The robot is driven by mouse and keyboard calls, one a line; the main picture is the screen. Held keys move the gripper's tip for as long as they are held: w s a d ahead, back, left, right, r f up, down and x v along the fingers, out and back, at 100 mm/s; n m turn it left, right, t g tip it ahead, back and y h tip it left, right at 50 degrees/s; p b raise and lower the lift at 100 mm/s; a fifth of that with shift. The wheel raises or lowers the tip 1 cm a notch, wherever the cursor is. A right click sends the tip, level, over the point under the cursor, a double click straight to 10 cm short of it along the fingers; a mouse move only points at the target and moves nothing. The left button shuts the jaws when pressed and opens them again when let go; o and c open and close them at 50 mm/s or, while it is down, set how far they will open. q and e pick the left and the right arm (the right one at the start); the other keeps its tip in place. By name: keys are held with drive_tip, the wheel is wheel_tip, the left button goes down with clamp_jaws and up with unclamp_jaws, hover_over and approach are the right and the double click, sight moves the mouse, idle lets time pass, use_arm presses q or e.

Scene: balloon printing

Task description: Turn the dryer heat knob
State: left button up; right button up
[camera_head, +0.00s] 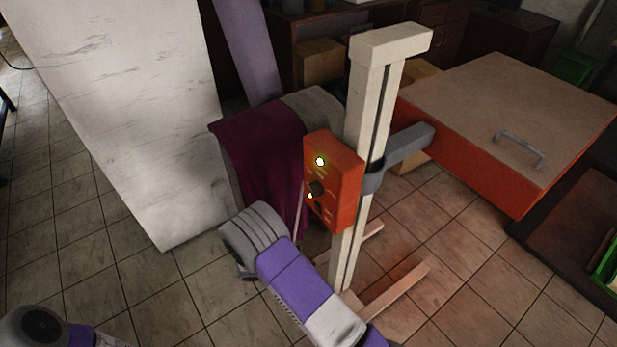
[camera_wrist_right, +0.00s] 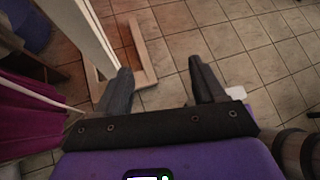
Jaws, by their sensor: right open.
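The orange control box (camera_head: 333,180) is fixed to a pale upright post in the head view. A dark round knob (camera_head: 317,188) is on its left-facing front, below a bright light (camera_head: 320,161). A smaller lit spot shows by the knob. My right arm reaches in from the bottom, its grey wrist below and left of the box, apart from the knob. In the right wrist view my right gripper (camera_wrist_right: 160,75) is open and empty, its two dark fingers spread above the tiled floor. The knob is not visible there. My left gripper is not in view.
The post (camera_head: 366,110) stands on a pale floor frame (camera_head: 397,292). A grey arm links it to a large orange-sided panel (camera_head: 475,140) with a metal handle. A maroon cloth (camera_head: 262,150) hangs left of the box. A white scuffed board (camera_head: 130,120) stands farther left.

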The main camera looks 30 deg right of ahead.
drive_tip(key=w+r+n+t+h+p, duration=0.3)
drive_tip(key=w+r+h, duration=0.35)
drive_tip(key=r, duration=0.85)
drive_tip(key=t+h+p, duration=0.1)
approach(312, 192)
drive_tip(key=d, duration=0.2)
drive_tip(key=shift+n, duration=0.3)
drive_tip(key=d, duration=0.6)
drive_tip(key=shift+w+d, duration=0.2)
drive_tip(key=shift+d, duration=0.2)
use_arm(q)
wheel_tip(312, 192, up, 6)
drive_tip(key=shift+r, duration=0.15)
use_arm(e)
drive_tip(key=c, duration=1.1)
drive_tip(key=shift+o, duration=0.2)
